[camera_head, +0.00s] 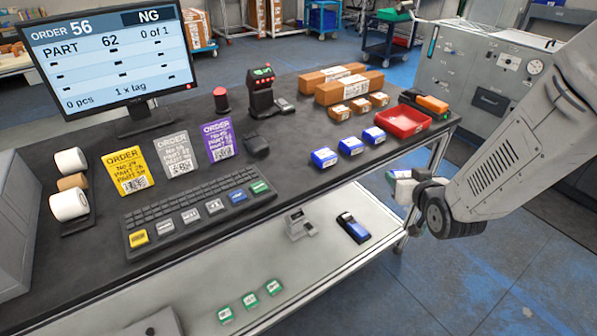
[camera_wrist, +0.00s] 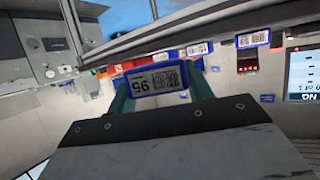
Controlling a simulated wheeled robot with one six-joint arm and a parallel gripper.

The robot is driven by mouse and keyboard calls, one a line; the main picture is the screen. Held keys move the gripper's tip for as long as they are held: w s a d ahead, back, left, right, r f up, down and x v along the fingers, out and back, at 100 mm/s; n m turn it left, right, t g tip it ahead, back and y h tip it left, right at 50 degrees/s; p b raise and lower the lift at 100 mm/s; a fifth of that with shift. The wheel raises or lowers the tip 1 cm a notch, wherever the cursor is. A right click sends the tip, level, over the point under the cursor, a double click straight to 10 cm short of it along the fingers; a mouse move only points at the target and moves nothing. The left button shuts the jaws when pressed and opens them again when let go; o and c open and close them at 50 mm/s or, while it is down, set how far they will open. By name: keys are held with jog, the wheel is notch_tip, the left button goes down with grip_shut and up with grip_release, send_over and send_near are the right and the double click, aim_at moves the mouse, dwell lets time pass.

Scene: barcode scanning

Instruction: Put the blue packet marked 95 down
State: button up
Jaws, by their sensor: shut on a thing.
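The blue packet marked 95 (camera_wrist: 157,81) is between the green fingers of my gripper (camera_wrist: 160,92) in the wrist view, its white label facing the camera and the print upside down. My gripper (camera_head: 403,182) is shut on it. In the head view the gripper is off the right front edge of the dark table (camera_head: 300,110), in front of the red tray (camera_head: 403,122). The packet is hard to make out there.
Orange-brown boxes (camera_head: 349,91) and small orange packets stand behind the blue ones. A scanner stand (camera_head: 262,92), keyboard (camera_head: 185,216) and order cards sit farther left. The lower shelf (camera_head: 318,243) holds green packets and a blue-black device. The monitor (camera_head: 110,60) shows NG.

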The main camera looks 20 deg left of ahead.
jog(key=s+a+r+n+g+y, duration=0.3)
jog(key=s+a+n+g+y, duration=0.1)
jog(key=s+a, duration=1)
jog(key=shift+a+r+n+y, duration=0.15)
jog(key=shift+a+n+y, duration=0.35)
jog(key=shift+a+n, duration=0.35)
